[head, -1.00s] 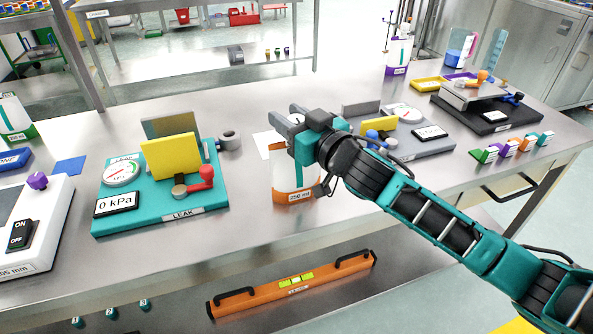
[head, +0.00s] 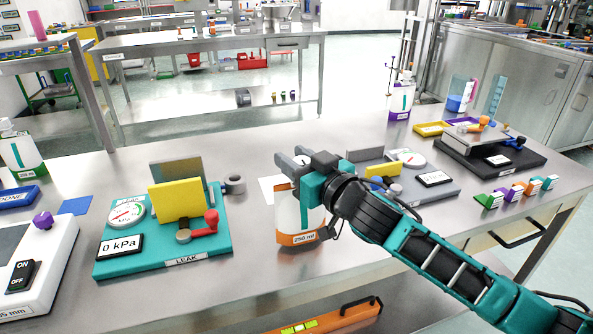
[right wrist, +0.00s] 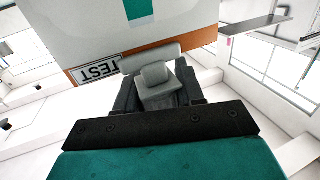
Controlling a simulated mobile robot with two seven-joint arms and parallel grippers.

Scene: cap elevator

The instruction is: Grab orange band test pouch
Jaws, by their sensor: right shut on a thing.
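The orange band test pouch (head: 289,217) is a white pouch with a teal stripe, an orange band low down and a 250 ml label. It stands upright at the middle of the bench, and I cannot tell whether its base touches the top. My right gripper (head: 293,165) is shut on its upper part, and the gripper and wrist hide its top and right side. In the right wrist view the pouch (right wrist: 75,25) lies just beyond the grey fingers (right wrist: 152,75), with its orange band and a TEST label showing. My left gripper is not in view.
A teal leak tester (head: 135,258) with a yellow block stands to the left of the pouch. A grey gauge fixture (head: 440,190) is to the right, behind my arm. A purple-band pouch (head: 399,103) stands farther back. Bare steel bench (head: 255,250) lies between tester and pouch.

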